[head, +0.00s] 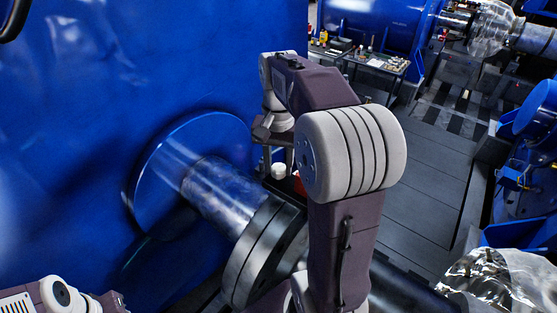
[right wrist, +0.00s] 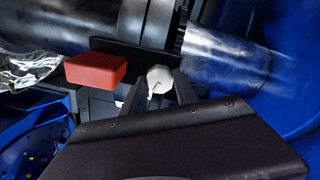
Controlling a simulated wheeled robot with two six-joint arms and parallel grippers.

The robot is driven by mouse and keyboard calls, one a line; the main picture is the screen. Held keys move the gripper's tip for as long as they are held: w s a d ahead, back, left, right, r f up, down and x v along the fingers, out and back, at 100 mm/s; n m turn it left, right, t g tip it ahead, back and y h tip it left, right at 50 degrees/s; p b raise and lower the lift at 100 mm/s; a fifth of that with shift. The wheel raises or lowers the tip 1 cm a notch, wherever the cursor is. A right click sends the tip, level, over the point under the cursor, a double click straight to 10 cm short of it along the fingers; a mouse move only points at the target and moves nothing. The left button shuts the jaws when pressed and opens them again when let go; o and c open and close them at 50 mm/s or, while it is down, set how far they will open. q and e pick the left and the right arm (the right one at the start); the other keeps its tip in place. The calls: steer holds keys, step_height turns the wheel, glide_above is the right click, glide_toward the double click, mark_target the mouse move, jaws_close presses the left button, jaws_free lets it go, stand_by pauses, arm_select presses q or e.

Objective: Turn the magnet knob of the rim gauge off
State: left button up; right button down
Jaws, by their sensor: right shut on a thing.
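The rim gauge shows in the right wrist view as a dark bar with a red block (right wrist: 95,69) and a pale, many-sided knob (right wrist: 159,79) with a thin dark mark on its face. My right gripper (right wrist: 159,88) is shut on this knob, one dark finger on each side. In the head view the right gripper (head: 280,158) points down beside the shaft flange. A small pale piece (head: 278,170) and a bit of red (head: 299,183) show there, and my arm hides much of the gauge. Part of my left arm shows at the lower left, but its gripper is not visible.
A steel shaft (head: 225,193) with a thick flange (head: 262,252) runs from the big blue housing (head: 90,110) close to my right arm. A table with small parts (head: 375,62) stands farther back.

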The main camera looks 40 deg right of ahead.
mark_target(279, 167)
steer(key=shift+n+p, duration=0.5)
steer(key=shift+n, duration=1.1)
steer(key=c, duration=0.9)
jaws_free()
step_height(279, 167, up, 9)
steer(key=shift+r, duration=0.1)
